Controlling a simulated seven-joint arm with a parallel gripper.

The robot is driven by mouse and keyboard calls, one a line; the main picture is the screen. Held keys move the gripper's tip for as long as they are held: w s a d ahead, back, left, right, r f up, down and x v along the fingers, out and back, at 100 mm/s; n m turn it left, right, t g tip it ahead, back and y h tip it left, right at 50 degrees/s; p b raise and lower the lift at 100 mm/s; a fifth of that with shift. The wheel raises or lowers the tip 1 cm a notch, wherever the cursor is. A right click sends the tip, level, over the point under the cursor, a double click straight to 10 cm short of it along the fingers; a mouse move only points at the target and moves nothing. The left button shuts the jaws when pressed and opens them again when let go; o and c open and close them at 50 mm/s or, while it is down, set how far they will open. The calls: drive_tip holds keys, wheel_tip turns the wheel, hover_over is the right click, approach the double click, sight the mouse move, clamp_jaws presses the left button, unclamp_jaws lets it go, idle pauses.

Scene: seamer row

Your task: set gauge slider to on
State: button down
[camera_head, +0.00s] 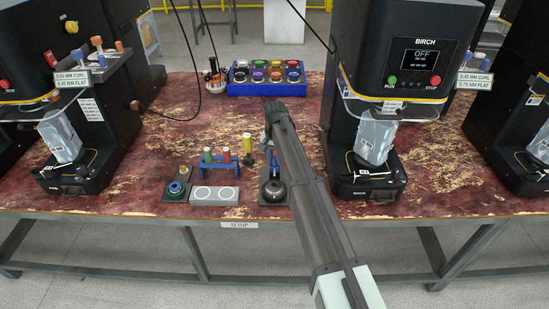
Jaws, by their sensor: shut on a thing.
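My gripper (268,138) is at the far end of my arm, low over the table just behind a blue stand. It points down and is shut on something. The fingertips and what they hold are small, dark and partly hidden by my arm, so I cannot make out the held thing. I cannot pick out the gauge slider or its setting with certainty. A round dark device (274,190) on a grey base plate stands in front of the stand (271,158), beside my arm.
A seamer (415,50) reading OFF stands to the right of my arm, another (75,40) to the left. A blue tray (266,88) of coloured pots stands behind.

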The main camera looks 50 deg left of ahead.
drive_tip(key=shift+s+d, duration=1.4)
drive_tip(key=c, duration=0.9)
unclamp_jaws()
wheel_tip(320, 180, up, 14)
drive_tip(key=shift+f, duration=0.1)
